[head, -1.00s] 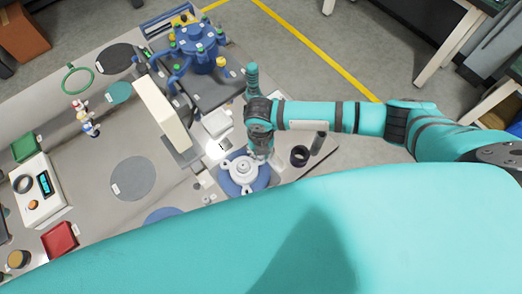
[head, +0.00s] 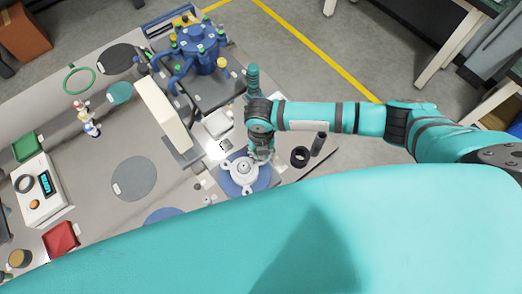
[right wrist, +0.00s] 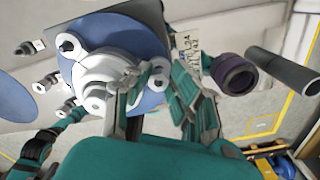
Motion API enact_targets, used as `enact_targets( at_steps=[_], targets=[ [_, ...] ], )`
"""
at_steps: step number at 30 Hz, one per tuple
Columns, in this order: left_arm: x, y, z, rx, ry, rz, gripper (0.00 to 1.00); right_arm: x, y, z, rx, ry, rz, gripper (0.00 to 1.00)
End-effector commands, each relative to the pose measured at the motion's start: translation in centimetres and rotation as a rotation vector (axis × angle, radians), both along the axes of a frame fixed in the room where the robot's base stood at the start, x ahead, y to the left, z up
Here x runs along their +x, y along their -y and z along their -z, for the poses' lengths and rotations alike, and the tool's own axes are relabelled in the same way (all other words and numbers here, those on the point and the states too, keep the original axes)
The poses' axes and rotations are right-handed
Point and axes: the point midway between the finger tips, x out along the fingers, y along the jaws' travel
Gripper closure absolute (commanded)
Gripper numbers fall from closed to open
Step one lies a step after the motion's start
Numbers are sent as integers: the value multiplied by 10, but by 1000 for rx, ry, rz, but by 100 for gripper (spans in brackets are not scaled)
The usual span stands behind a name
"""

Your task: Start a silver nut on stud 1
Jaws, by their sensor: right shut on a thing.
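A white round fixture (right wrist: 105,68) with a raised hub and lugs sits on a blue disc (right wrist: 143,34) in the right wrist view. The white fixture also shows in the head view (head: 242,168). Dark studs stand in its lugs, one at the upper left (right wrist: 70,45) and one close to my fingertips (right wrist: 158,66). I cannot read any stud numbers. My right gripper (right wrist: 160,80) is at that near lug, shut on a small silver nut mostly hidden by the fingers. Whether the nut touches the stud is unclear. My left gripper is out of view.
Loose silver fittings (right wrist: 42,84) lie beside the disc. In the head view, a cream upright panel (head: 163,113) and a blue capped vessel (head: 200,45) stand behind. A grey disc (head: 134,178) lies left.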

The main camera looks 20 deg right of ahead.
Motion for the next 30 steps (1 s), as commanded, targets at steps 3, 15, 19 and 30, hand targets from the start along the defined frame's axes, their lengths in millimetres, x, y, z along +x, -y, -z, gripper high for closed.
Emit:
enact_targets(
  at_steps=[3, 15, 19, 30],
  targets=[
    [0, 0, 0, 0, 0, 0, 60, 0, 0, 0, 0, 0, 0, 100],
    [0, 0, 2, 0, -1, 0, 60, 0, 0, 3, -1, 0, 1, 100],
    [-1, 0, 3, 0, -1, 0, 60, 0, 0, 6, -1, -1, 1, 100],
    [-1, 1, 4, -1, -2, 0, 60, 0, 0, 8, -1, -1, 1, 100]
  ],
)
